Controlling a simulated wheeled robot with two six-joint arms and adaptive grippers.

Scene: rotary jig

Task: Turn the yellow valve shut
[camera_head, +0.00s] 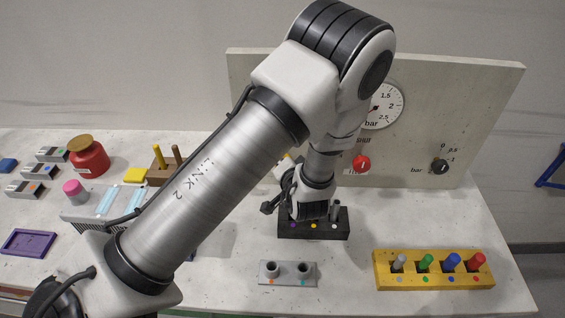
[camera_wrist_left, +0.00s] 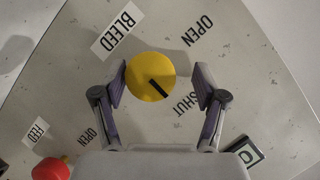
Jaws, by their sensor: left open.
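The yellow valve (camera_wrist_left: 142,72) is a round knob with a black pointer mark, on a pale panel (camera_wrist_left: 235,60). In the left wrist view the mark points to the lower right, toward the SHUT label (camera_wrist_left: 181,103); an OPEN label (camera_wrist_left: 196,32) is at upper right. My left gripper (camera_wrist_left: 160,84) is open, its fingers on either side of the knob. The left finger is close to the knob's edge; a wider gap shows at the right finger. Contact cannot be told. In the head view my left arm hides the valve and the fingers.
A red knob (camera_head: 361,164), a gauge (camera_head: 385,106) and a black dial (camera_head: 440,167) are on the panel. A black block (camera_head: 330,226), a grey block (camera_head: 287,280) and a yellow rack (camera_head: 385,281) with coloured pegs stand in front. A red weight (camera_head: 90,160) is at left.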

